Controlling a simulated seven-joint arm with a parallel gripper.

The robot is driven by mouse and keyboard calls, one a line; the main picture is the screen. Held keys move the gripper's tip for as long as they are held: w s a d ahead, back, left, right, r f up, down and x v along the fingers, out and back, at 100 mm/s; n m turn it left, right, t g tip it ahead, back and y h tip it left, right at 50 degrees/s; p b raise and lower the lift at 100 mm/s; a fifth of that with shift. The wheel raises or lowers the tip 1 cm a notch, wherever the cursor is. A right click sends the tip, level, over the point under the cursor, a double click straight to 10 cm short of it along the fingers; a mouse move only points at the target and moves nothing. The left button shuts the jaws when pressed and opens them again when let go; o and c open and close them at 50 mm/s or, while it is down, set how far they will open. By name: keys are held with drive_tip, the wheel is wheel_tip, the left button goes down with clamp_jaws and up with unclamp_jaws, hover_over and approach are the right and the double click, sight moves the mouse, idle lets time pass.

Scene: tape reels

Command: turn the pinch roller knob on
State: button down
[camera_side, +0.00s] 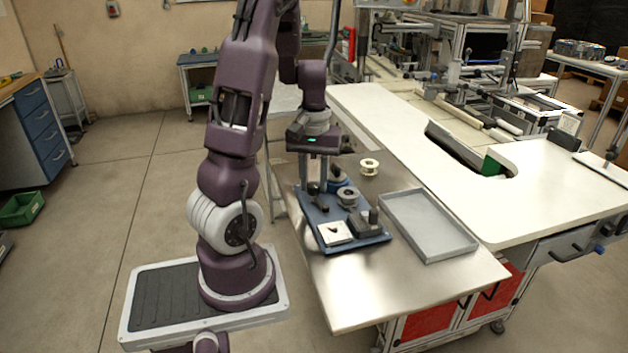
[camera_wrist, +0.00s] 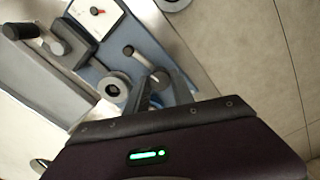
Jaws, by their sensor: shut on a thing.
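A blue deck board (camera_side: 318,222) lies on the metal table. On its left side is a small lever with a dark round end (camera_side: 321,206). In the wrist view, the black ball end (camera_wrist: 128,50) is joined by a thin arm to a grey hub (camera_wrist: 161,75); I take this to be the pinch roller knob. My gripper (camera_side: 316,186) points down over the board's back left part. In the wrist view my gripper's fingertips (camera_wrist: 163,86) are at the hub, one on either side, shut on it. The fingers partly hide the contact.
A white plate with a dark pointer and red mark (camera_wrist: 97,12), a dark block with a knob (camera_side: 365,224) and a grey reel (camera_side: 348,197) share the board. A blue round part (camera_side: 338,182) is beside my gripper.

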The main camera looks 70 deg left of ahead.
sight(314, 185)
drive_tip(key=n, duration=0.4)
drive_tip(key=shift+n, duration=1.7)
drive_tip(key=c, duration=1.1)
unclamp_jaws()
wheel_tip(314, 185, up, 7)
drive_tip(key=shift+r, duration=0.1)
